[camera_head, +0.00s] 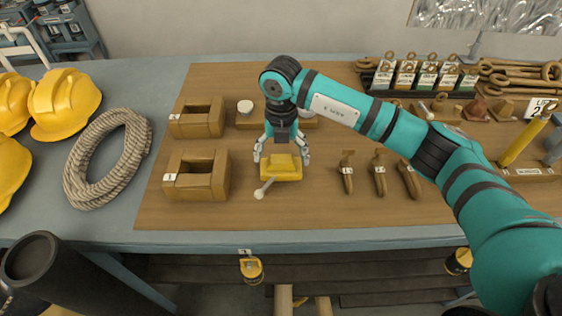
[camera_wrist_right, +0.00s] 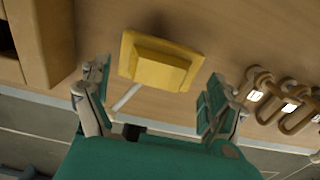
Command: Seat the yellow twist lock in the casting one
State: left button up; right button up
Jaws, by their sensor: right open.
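The yellow twist lock (camera_head: 282,171) sits on the brown board, its pale-tipped handle pointing to the front left. My right gripper (camera_head: 281,157) is above it, open and pointing down, with a finger on either side. In the wrist view the lock (camera_wrist_right: 160,62) lies beyond and between the open fingertips (camera_wrist_right: 158,88), with no clear contact. Two brown hollow castings stand to the left, a front one (camera_head: 208,187) and a back one (camera_head: 207,129). Their small number tags are hard to read. My left gripper is out of view.
Several brown lock pieces (camera_head: 379,178) lie right of the gripper. A pale round-topped piece (camera_head: 245,107) stands behind it. A coiled rope (camera_head: 84,172) and yellow helmets (camera_head: 64,104) are at the left. Tagged hardware (camera_head: 428,75) fills the back right. The board between lock and front casting is clear.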

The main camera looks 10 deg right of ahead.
jog(key=shift+f, duration=1)
jog(key=shift+w, duration=0.1)
jog(key=c, duration=1.8)
jog(key=shift+r, duration=0.25)
